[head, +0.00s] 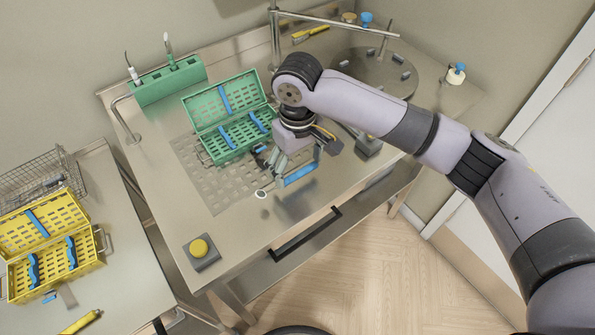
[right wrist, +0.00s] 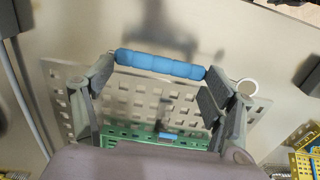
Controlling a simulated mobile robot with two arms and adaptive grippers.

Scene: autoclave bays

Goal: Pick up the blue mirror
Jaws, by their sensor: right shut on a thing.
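The blue mirror has a thick blue handle (head: 299,175) and a small round pale head (head: 261,194), seen over the steel table in the head view. My right gripper (head: 297,170) points down and is shut on the mirror. In the right wrist view the blue handle (right wrist: 160,64) spans the space between the two fingertips, and the round head (right wrist: 246,87) shows just beyond the right finger. I cannot tell whether the mirror touches the table top. My left gripper is not in view.
A green open cassette (head: 232,150) stands left of my gripper on a perforated mat (head: 200,175). A green holder (head: 167,82), a yellow button box (head: 201,251) and a round steel plate (head: 372,75) share the table. A yellow cassette (head: 45,245) sits on the left counter. The front table area is clear.

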